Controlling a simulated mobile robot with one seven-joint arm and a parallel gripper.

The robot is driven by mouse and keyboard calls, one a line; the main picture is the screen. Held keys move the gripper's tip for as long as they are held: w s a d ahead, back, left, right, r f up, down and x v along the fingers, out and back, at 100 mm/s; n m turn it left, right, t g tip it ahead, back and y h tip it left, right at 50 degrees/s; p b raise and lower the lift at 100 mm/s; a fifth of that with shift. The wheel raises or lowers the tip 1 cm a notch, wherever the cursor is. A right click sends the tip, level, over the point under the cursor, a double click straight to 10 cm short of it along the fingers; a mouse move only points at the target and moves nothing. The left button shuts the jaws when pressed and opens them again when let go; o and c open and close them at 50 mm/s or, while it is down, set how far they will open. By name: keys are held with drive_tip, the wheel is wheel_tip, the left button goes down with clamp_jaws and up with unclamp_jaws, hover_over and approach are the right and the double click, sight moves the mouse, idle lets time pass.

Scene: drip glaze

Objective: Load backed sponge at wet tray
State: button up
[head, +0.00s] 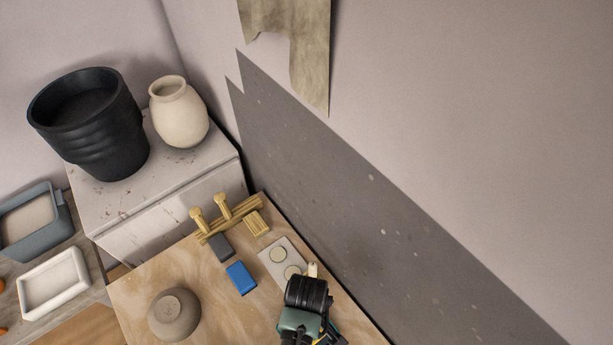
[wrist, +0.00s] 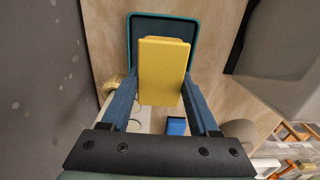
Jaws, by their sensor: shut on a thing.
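My gripper (wrist: 162,85) shows in the wrist view with its two blue fingers on either side of a yellow block (wrist: 162,60), which looks like the sponge. The fingers are shut on it. Its backing cannot be made out. A dark tray with a teal rim (wrist: 194,24) lies beyond the block in the wrist view. The block overlaps the tray in the picture; whether they touch cannot be told. In the head view my arm's end is at the bottom, over the right part of the wooden worktop (head: 135,290), and hides most of the sponge and tray.
A blue block (head: 241,278), dark grey block (head: 221,247), wooden peg rack (head: 228,221) and pale plate with round discs (head: 272,254) lie near my arm. A rounded bowl (head: 174,314) stands left. A grey wall (head: 380,230) borders the worktop's right edge.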

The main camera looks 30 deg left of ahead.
drive_tip(key=shift+a+f+b, duration=0.2)
drive_tip(key=shift+f+b, duration=0.8)
drive_tip(key=shift+f, duration=0.05)
wheel_tip(320, 180, down, 4)
drive_tip(key=b, duration=0.4)
drive_tip(key=shift+s+d+f, duration=0.1)
drive_tip(key=shift+f, duration=0.5)
idle(1.6)
wheel_tip(320, 180, up, 7)
drive_tip(key=p, duration=0.7)
drive_tip(key=shift+r, duration=0.1)
idle(0.7)
